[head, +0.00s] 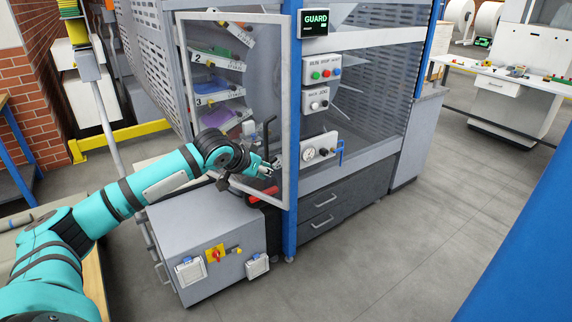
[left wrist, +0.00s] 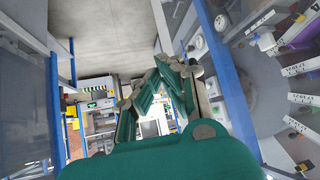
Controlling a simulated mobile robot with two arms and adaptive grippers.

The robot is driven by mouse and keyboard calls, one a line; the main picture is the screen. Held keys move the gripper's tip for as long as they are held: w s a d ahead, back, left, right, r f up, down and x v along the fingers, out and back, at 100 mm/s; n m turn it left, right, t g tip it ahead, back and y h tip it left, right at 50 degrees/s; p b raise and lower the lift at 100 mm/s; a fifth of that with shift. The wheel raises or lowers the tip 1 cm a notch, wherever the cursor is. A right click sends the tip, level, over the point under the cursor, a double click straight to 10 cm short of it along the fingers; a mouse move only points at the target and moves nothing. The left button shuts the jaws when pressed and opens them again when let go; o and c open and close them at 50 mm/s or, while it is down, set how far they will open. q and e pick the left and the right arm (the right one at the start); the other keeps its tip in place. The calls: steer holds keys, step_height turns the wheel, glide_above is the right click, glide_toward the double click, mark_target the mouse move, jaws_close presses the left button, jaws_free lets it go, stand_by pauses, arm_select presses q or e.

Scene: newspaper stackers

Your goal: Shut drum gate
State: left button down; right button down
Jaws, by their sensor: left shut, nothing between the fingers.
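The drum gate (head: 292,120) is a light grey framed panel beside a blue post, in the middle of the head view. Numbered shelves with coloured papers show through it. From this angle I cannot tell how far it stands from its closed position. My left gripper (head: 270,168) is at the lower right part of the gate frame, shut and empty; I cannot tell whether it touches the frame. In the left wrist view its dark green fingers (left wrist: 170,85) come together. My right gripper is out of view.
A GUARD display (head: 314,23) and button boxes (head: 321,68) are by the blue post (head: 291,230). A grey cabinet (head: 205,230) with a red-yellow switch stands below my left arm. Drawers (head: 335,205) are right of the post. Open grey floor (head: 420,240) lies at the right.

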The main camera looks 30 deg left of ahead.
mark_target(283, 168)
arm_select(q)
steer(key=w+f+p, duration=0.1)
steer(key=w, duration=0.1)
steer(key=w+f+p, duration=0.1)
steer(key=w, duration=0.2)
steer(key=w+f+p, duration=0.1)
steer(key=w, duration=0.2)
steer(key=shift+d+f, duration=0.15)
steer(key=shift+f, duration=0.15)
steer(key=shift+w+f, duration=0.1)
steer(key=shift+w, duration=0.15)
